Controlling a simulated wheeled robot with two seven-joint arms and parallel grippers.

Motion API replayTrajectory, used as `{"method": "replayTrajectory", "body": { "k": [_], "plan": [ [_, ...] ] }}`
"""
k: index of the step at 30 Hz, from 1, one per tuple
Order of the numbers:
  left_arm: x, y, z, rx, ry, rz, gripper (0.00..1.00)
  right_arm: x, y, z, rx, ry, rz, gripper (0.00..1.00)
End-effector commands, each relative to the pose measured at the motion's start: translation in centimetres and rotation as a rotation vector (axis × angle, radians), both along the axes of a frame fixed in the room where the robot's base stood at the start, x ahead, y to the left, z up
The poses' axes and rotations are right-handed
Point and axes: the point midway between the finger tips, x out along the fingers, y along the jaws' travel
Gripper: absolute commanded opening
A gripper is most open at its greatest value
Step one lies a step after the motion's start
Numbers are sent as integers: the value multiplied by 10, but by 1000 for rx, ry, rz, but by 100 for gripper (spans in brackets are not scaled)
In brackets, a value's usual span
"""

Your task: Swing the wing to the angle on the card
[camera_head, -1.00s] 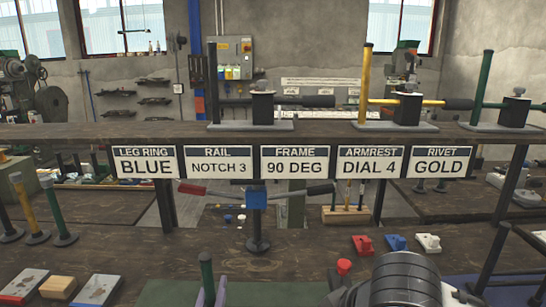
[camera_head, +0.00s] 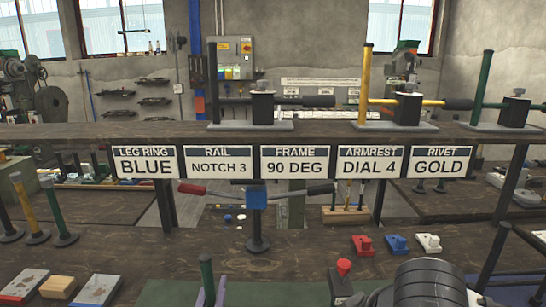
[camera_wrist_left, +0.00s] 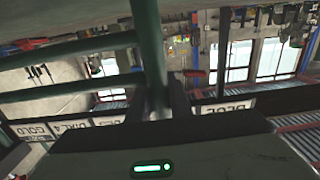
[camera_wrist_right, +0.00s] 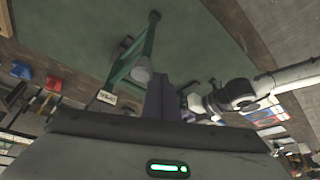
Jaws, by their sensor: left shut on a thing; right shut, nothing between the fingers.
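The card headed FRAME (camera_head: 295,162) reads 90 DEG and hangs in the middle of the shelf edge. A green upright post (camera_head: 207,270) stands at the bottom of the head view. My left gripper (camera_head: 211,298) has its fingers on either side of it. In the left wrist view the green tube (camera_wrist_left: 150,55) runs between the fingers, with more green bars to the left. I cannot read the wing's angle. In the right wrist view my right gripper (camera_wrist_right: 160,97) is shut and empty, close to a green frame (camera_wrist_right: 135,60) with a pale round end.
A red-knobbed part (camera_head: 343,268) stands beside my right arm. Red, blue and white blocks (camera_head: 396,244) lie on the bench at right. A stand with a blue hub (camera_head: 257,200) is at centre. Plates and a wooden block (camera_head: 58,287) lie at left.

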Motion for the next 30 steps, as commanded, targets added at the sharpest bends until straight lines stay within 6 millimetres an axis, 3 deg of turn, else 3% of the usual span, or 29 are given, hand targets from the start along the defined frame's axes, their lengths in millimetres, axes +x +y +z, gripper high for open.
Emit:
{"method": "replayTrajectory", "body": {
  "k": [30],
  "plan": [
    [1,0,2,-5,-3,1,0,-3,-8,0,1,0,0,0]
  ]
}}
